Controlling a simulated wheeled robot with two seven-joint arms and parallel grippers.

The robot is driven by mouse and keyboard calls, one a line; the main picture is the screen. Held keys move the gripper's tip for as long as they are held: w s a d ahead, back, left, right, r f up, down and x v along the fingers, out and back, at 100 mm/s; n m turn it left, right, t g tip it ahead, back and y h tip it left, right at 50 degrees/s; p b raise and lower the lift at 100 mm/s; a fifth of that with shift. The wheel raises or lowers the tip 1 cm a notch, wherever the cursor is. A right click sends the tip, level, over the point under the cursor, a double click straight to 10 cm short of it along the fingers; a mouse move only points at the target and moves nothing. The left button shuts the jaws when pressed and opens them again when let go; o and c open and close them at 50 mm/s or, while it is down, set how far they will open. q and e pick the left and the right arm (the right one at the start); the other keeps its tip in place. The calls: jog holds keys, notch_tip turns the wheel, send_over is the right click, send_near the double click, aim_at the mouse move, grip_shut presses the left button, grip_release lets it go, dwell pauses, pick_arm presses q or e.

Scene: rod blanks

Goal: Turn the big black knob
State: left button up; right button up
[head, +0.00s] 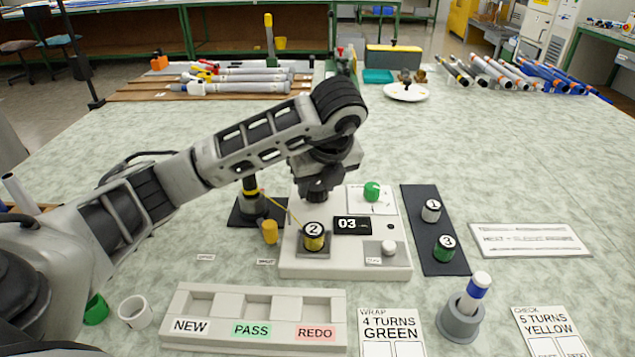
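A white machine box (345,268) stands mid-table. It bears a display (352,225) reading "03", a green knob (372,191) on a white dial plate, and a small pale knob (389,247). A black and yellow rod blank (314,237) marked 2 sits in its front left. I cannot make out a big black knob; my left arm covers the back left of the box. My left gripper (318,193) points down there, left of the green knob. Its fingertips are not clear, so I cannot tell its opening or contact. My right gripper is out of view.
A dark mat (436,262) right of the box holds blanks 1 (431,210) and 3 (444,248). A thread stand (250,204) is left.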

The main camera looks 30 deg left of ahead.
pick_arm(q)
jog(key=o, duration=0.4)
jog(key=shift+c, duration=0.2)
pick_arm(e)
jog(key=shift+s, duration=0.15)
pick_arm(q)
jog(key=shift+r, duration=0.2)
jog(key=p+v, duration=0.7)
jog(key=v, duration=0.8)
jog(key=shift+s+d+r, duration=0.2)
jog(key=shift+d, duration=0.05)
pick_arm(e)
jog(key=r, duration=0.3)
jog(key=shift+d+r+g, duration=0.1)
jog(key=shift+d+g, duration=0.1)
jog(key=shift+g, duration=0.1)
